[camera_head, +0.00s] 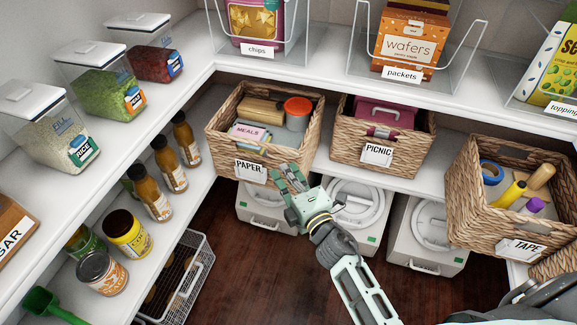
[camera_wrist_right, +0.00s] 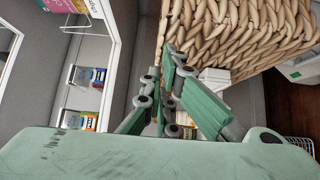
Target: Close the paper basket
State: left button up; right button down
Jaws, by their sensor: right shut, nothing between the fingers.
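The wicker paper basket (camera_head: 293,155) stands on the middle shelf at the back left corner, with its "PAPER" label (camera_head: 251,171) on the front. It appears to stick out past the shelf edge. It holds a "MEALS" box, a tan item and an orange-lidded container. My right gripper (camera_head: 286,172) is shut and empty, at the lower front of the basket, just right of the label. I cannot tell whether it touches. In the right wrist view the basket's weave (camera_wrist_right: 240,35) fills the upper right, close behind the fingers (camera_wrist_right: 177,62). My left gripper is out of view.
The picnic basket (camera_head: 382,150) stands to the right on the same shelf, and the tape basket (camera_head: 480,225) juts out farther right. White boxes (camera_head: 270,213) sit below. Jars and bottles line the left shelf (camera_head: 205,185). The dark floor in front is partly clear.

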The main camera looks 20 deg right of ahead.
aim_at(294, 154)
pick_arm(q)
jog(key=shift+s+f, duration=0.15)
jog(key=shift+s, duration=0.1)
pick_arm(e)
jog(key=shift+w+d, duration=0.6)
jog(key=shift+w, duration=0.2)
